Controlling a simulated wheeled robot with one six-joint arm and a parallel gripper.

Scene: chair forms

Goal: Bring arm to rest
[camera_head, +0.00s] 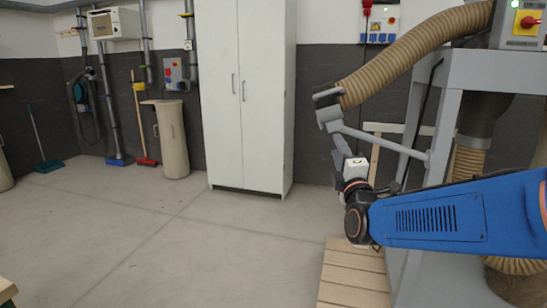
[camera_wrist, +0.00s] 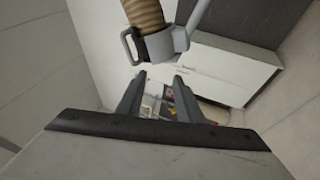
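My gripper (camera_wrist: 159,76) shows in the wrist view with its two dark fingers apart and nothing between them. Past the fingertips are the grey hose clamp (camera_wrist: 158,44) and the ribbed tan hose (camera_wrist: 145,14); I see no contact. In the head view my blue arm reaches in from the right, its wrist end in front of the grey machine frame (camera_head: 448,115).
The ribbed hose (camera_head: 415,55) hangs above my wrist, ending in a clamp (camera_head: 328,112). A slatted wooden platform (camera_head: 352,280) lies below. A white cabinet (camera_head: 222,100) stands behind against the wall. The concrete floor at left centre is clear.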

